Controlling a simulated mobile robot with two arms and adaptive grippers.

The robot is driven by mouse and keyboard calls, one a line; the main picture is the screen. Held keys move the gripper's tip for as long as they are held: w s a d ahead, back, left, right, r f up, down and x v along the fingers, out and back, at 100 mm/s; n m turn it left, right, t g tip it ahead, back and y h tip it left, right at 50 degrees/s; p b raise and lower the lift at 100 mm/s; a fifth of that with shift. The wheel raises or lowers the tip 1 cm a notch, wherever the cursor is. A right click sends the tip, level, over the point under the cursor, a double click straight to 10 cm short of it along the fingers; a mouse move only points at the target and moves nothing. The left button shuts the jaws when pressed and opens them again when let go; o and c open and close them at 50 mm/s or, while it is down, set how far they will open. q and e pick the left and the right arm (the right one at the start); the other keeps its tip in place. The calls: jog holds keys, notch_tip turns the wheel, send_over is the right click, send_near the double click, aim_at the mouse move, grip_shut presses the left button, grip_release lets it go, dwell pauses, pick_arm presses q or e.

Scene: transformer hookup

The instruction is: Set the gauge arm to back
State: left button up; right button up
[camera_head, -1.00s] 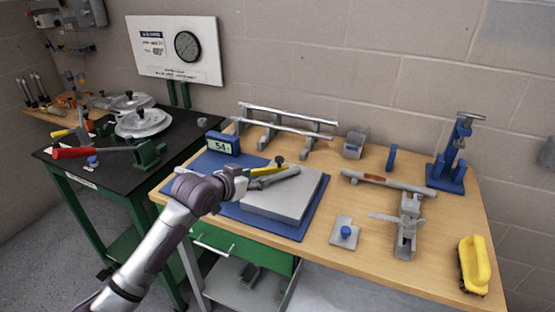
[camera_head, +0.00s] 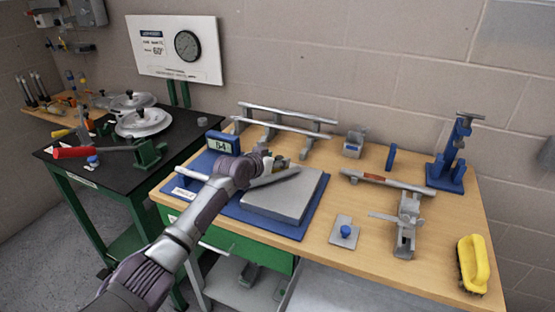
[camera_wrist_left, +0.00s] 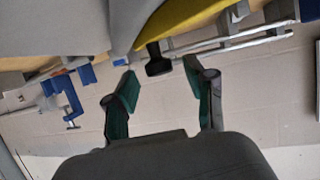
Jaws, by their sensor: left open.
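The gauge arm is a yellow bar (camera_wrist_left: 178,28) with a black knob (camera_wrist_left: 157,62) at its end in the left wrist view. In the head view, my left gripper (camera_head: 268,162) hides most of it, above the back part of the grey plate (camera_head: 284,198) on the blue base (camera_head: 228,208). My left gripper is open, and in the left wrist view its green-padded fingers (camera_wrist_left: 160,78) stand to either side of the knob. Whether they touch it I cannot tell. A blue digital display (camera_head: 222,144) stands at the base's back left. My right gripper is not in view.
A silver rail rack (camera_head: 285,125) stands just behind the plate. A knobbed block (camera_head: 344,232), a grey clamp (camera_head: 407,225), a blue stand (camera_head: 450,155) and a yellow brush (camera_head: 474,263) are to the right. The black table (camera_head: 110,178) with round lids is at left.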

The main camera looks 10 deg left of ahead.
pick_arm(q)
jog(key=shift+w+d+f, duration=0.2)
jog(key=shift+w, duration=0.3)
jog(key=shift+c, duration=0.2)
grip_shut()
